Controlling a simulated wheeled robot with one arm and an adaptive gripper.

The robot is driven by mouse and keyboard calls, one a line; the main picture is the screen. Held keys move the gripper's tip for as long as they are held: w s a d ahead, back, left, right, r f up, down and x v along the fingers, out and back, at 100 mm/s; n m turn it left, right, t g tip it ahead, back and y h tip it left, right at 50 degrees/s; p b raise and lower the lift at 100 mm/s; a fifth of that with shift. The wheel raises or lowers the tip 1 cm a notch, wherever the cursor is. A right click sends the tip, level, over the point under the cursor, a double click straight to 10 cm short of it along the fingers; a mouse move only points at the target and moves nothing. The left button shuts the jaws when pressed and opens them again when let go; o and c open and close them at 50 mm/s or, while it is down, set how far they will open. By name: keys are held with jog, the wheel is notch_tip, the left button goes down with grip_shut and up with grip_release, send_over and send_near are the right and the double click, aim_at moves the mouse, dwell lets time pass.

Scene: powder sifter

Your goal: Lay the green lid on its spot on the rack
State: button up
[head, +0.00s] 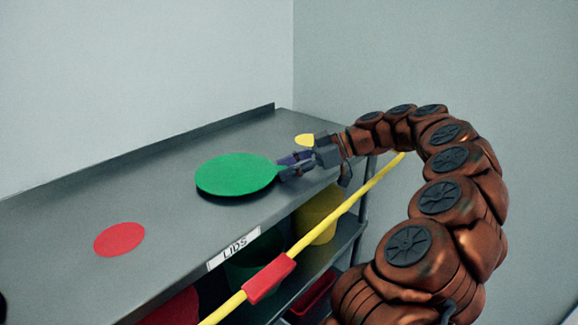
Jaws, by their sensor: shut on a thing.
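The green lid (238,174) is a flat round disc with a small tab on its right side. It is level over the rack's top shelf (66,214), with a dark shadow under its front edge. I cannot tell whether it touches the shelf. My gripper (284,168) is shut on the lid's tab from the right. A red round spot (119,240) lies on the shelf to the left, and a yellow spot (304,140) shows partly behind my gripper. No green spot shows; the lid may hide one.
A "LIDS" label (234,250) is on the shelf's front edge. A yellow bar (340,212) with a red sleeve (269,278) runs across the front. Yellow (316,215), green (250,262) and red (172,308) bins stand below. A raised lip borders the back.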

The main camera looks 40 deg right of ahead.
aim_at(302, 175)
jog(key=shift+f, duration=0.2)
jog(key=o, duration=1.1)
jog(key=shift+r, duration=0.1)
jog(key=shift+o, duration=0.2)
jog(key=shift+r, duration=0.15)
jog(key=shift+b+v, duration=0.55)
jog(key=shift+v, duration=2.95)
jog(key=p+v, duration=0.3)
jog(key=p, duration=0.1)
jog(key=shift+r, duration=0.25)
jog(key=shift+p+v, duration=0.9)
jog(key=shift+p, duration=0.25)
